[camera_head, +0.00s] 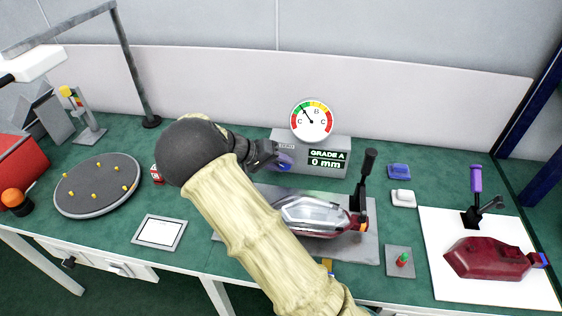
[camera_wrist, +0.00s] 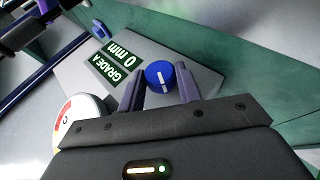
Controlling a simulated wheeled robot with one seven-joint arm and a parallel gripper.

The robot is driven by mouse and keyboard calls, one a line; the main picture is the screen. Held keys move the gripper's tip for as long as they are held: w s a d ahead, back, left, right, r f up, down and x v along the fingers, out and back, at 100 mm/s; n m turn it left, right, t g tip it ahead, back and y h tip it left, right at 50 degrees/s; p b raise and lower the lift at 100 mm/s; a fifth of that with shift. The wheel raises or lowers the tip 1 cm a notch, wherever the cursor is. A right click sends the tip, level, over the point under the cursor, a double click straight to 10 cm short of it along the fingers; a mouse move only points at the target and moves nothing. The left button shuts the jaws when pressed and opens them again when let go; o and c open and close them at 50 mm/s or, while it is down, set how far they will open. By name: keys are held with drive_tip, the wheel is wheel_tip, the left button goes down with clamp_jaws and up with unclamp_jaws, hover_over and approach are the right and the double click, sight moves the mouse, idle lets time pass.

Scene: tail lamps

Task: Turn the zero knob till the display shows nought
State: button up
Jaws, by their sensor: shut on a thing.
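The grey gauge box (camera_head: 338,148) stands at the back of the bench. Its display (camera_head: 327,158) reads "GRADE A" and "0 mm", and the same reading shows in the wrist view (camera_wrist: 116,62). The blue zero knob (camera_wrist: 160,76) has a white pointer line and sits on the box face. My gripper (camera_wrist: 160,88) is at the knob, with one finger on each side, shut on it. In the head view my gripper (camera_head: 283,160) covers most of the knob. The round dial (camera_head: 312,121) on top has its needle toward the upper left.
A tail lamp (camera_head: 318,214) lies in a fixture in front of the box, with a black upright lever (camera_head: 367,170) beside it. A red lamp (camera_head: 490,258) lies on a white sheet at right. A round pegged turntable (camera_head: 97,187) is at left.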

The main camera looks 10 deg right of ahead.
idle(0.3)
drive_tip(key=o, duration=1)
drive_tip(key=shift+a, duration=0.1)
drive_tip(key=p+v, duration=0.1)
drive_tip(key=v, duration=1.6)
drive_tip(key=shift+s+a, duration=0.15)
